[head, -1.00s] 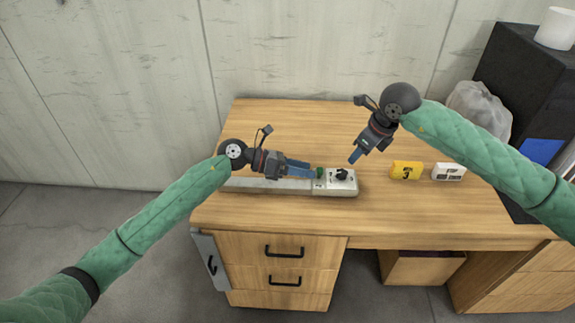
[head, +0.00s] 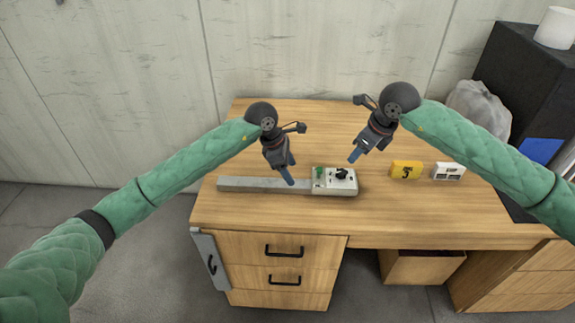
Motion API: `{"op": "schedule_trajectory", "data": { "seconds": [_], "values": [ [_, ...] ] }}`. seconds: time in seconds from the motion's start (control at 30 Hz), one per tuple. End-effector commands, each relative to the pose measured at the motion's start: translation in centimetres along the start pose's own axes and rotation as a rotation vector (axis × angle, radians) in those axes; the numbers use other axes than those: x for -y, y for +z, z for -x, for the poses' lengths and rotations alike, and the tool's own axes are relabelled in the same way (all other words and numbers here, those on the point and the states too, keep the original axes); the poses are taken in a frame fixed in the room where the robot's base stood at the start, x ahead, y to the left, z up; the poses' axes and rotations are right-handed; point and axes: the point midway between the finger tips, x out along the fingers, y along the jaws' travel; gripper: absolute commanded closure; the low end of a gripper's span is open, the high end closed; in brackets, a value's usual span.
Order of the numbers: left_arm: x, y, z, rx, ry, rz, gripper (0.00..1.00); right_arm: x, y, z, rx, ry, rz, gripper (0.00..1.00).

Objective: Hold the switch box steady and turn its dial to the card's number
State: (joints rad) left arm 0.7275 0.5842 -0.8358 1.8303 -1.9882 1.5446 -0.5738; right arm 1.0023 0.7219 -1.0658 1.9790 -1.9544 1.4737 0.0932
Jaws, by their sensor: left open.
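The switch box (head: 334,187) is a pale box at the right end of a grey bar (head: 262,185) on the desk. It has a black dial (head: 341,174) on top and a green part (head: 319,172) at its left. A yellow card (head: 406,170) with a dark number, which looks like 5 or 3, stands to the right of the box. My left gripper (head: 291,182) is open, pointing down over the bar, just left of the box and apart from it. My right gripper (head: 354,157) hangs behind and above the dial; its jaw opening is too small to tell.
A white block with dark markings (head: 449,172) stands right of the card. A black cabinet (head: 520,90) and a pale bag (head: 478,108) are at the right. The desk top (head: 240,140) is clear at the back left. A wall closes the back.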

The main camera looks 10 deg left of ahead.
Motion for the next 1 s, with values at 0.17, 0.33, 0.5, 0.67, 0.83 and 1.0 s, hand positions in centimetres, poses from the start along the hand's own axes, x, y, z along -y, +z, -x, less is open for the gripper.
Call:
{"op": "schedule_trajectory", "data": {
  "seconds": [0.17, 0.33, 0.5, 0.67, 0.83, 1.0],
  "values": [
    [0.1, 0.0, -2.6, 0.002, -0.003, 0.003, 0.35, 0.0, 0.0, 0.0, 0.0, 0.0, 0.0, 0.64],
    [0.1, 0.0, -4.7, 0.002, -0.002, 0.002, 0.35, 0.0, 0.0, 0.0, 0.0, 0.0, 0.0, 0.64],
    [0.0, 0.0, -5.9, 0.003, 0.0, 0.003, 0.35, 0.0, 0.0, 0.0, 0.0, 0.0, 0.0, 0.64],
    [0.0, 0.0, -6.2, 0.003, 0.0, 0.003, 0.35, 0.0, 0.0, 0.0, 0.0, 0.0, 0.0, 0.64],
    [0.0, 0.0, -6.2, 0.003, 0.0, 0.002, 0.35, 0.0, 0.0, 0.0, 0.0, 0.0, 0.0, 0.64],
    [0.0, 0.0, -6.2, 0.003, 0.0, 0.002, 0.64, 0.0, 0.0, 0.0, 0.0, 0.0, 0.0, 0.64]
  ]
}}
